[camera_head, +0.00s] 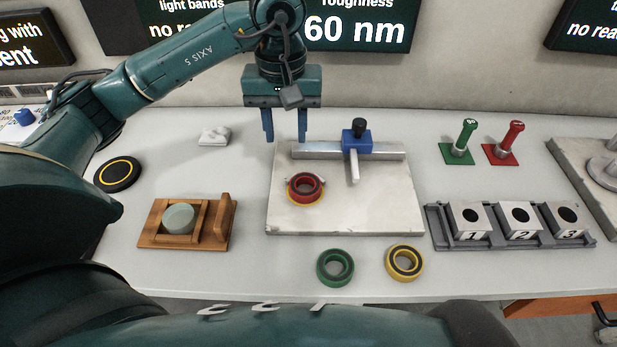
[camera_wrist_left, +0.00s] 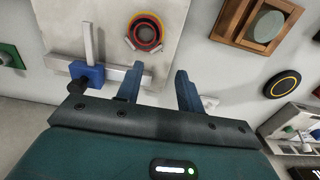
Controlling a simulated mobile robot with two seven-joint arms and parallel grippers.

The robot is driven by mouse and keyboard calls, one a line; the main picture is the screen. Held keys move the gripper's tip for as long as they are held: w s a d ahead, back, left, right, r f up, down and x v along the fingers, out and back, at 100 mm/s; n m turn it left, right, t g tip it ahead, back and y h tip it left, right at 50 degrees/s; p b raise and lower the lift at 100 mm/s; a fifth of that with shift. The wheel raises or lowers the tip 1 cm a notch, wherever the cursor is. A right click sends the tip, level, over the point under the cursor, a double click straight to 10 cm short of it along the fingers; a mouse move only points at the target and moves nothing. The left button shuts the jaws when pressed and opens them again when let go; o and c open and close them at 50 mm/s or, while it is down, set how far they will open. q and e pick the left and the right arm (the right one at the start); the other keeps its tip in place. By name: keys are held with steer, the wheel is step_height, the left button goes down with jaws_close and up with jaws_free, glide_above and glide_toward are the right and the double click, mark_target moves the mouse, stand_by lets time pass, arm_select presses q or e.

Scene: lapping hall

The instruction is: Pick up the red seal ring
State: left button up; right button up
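The red seal ring (camera_head: 306,187) lies on the left part of a pale stone plate (camera_head: 350,220), with a yellow rim showing around its lower edge. It also shows in the left wrist view (camera_wrist_left: 146,31), beyond the fingertips. My left gripper (camera_head: 285,138) is open and empty, pointing down above the plate's back left corner, behind the ring and apart from it. Its two blue fingers also show in the left wrist view (camera_wrist_left: 158,78), with a clear gap between them. My right gripper is not in view.
A metal bar (camera_head: 380,150) with a blue clamp (camera_head: 357,139) crosses the plate's back. Green (camera_head: 335,267) and yellow (camera_head: 404,263) rings lie in front. A wooden holder (camera_head: 160,238) stands left, numbered blocks (camera_head: 520,219) right. Red (camera_head: 510,138) and green (camera_head: 464,137) handles stand back right.

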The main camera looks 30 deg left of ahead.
arm_select(q)
glide_above(293, 184)
steer(key=a, duration=0.1)
steer(key=f, duration=0.5)
steer(key=shift+w+f, duration=0.25)
steer(key=shift+f, duration=0.15)
steer(key=f, duration=0.3)
steer(key=d+f, duration=0.1)
steer(key=shift+s+f+p, duration=0.3)
steer(key=shift+f, duration=0.5)
steer(key=shift+c, duration=0.6)
jaws_close()
